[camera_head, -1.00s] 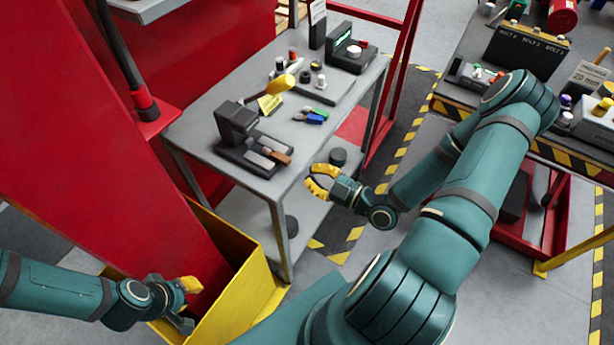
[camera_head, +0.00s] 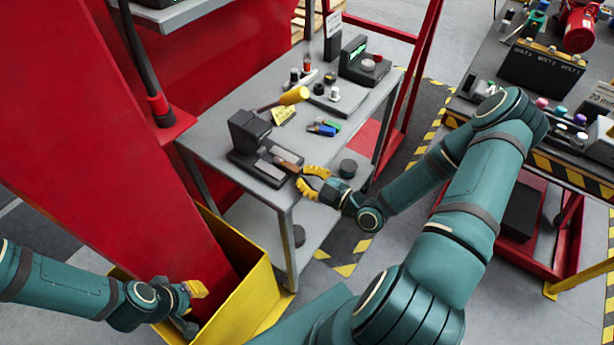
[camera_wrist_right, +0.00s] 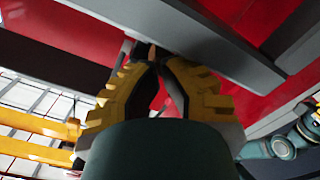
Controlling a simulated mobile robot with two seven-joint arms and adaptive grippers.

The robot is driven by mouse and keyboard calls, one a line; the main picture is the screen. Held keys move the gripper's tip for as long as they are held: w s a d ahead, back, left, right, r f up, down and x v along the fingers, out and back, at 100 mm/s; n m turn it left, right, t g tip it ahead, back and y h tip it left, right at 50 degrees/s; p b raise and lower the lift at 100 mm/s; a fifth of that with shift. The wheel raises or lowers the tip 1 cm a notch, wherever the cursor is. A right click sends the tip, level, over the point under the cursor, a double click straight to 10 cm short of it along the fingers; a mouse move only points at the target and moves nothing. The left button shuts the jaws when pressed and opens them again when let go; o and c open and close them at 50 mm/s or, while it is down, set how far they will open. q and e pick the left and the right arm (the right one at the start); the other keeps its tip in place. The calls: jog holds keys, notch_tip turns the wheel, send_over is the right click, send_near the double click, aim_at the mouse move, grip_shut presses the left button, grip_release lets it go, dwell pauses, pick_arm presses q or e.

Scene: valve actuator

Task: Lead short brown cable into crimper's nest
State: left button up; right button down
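The crimper (camera_head: 243,131) is a dark block on a base plate on the grey table. Its base carries light grey blocks around the nest (camera_head: 262,167). The short brown cable (camera_head: 288,165) lies at the right side of this base, one end toward my right gripper. My right gripper (camera_head: 305,180) has its yellow fingers spread just beside that end; contact cannot be told. In the right wrist view a small brown tip (camera_wrist_right: 152,52) shows beyond the gripper's fingertips (camera_wrist_right: 158,66). My left gripper (camera_head: 192,307) hangs at lower left, fingers apart and empty.
A yellow bin (camera_head: 240,305) stands at the table's front left. A red frame (camera_head: 420,60) rises at its right.

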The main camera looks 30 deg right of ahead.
jog(key=shift+w+a, duration=0.15)
jog(key=shift+w, duration=0.25)
jog(key=shift+s, duration=0.15)
jog(key=shift+s+d+f+b, duration=0.1)
jog(key=shift+s+d+b, duration=0.2)
jog(key=shift+s, duration=0.2)
jog(key=shift+v, duration=0.8)
jog(key=v, duration=1.1)
jog(key=shift+s, duration=0.35)
